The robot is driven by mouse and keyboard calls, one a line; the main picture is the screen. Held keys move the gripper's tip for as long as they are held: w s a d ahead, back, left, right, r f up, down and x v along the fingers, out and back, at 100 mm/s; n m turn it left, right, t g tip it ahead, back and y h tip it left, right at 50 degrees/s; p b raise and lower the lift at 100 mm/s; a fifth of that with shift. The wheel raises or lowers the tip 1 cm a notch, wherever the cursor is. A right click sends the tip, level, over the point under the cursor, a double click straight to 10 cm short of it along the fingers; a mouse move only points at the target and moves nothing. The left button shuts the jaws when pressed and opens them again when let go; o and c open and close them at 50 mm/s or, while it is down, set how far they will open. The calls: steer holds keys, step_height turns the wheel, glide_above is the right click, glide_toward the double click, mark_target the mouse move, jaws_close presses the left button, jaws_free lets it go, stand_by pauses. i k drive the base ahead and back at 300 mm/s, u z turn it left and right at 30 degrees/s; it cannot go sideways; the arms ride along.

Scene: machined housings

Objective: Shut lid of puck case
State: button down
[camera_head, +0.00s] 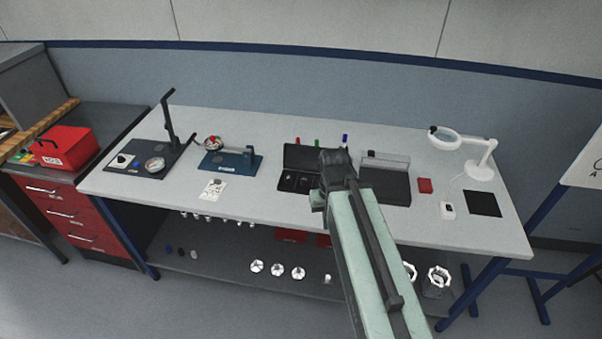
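A black case (301,155) stands on the workbench, left of my gripper, and looks like the puck case. Its lid appears raised at the back, and small light and dark items show in its lower part. My gripper (335,170) is in front of the case's right side and hides part of it. The fingers are too small and dark to tell whether they are open, and I cannot tell whether they touch the case.
A dark grey box (385,187) stands right of my gripper. Red, green and blue markers stand behind the case. A white card (213,190) and a blue fixture (232,161) are to the left. A magnifier lamp (480,170) and black mat (484,204) are to the right.

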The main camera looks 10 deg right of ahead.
mark_target(296, 157)
steer(key=u, duration=0.1)
steer(key=i, duration=1)
steer(key=k, duration=0.5)
steer(key=u, duration=2.45)
steer(key=k, duration=0.9)
steer(key=z, duration=0.8)
steer(key=i, duration=0.6)
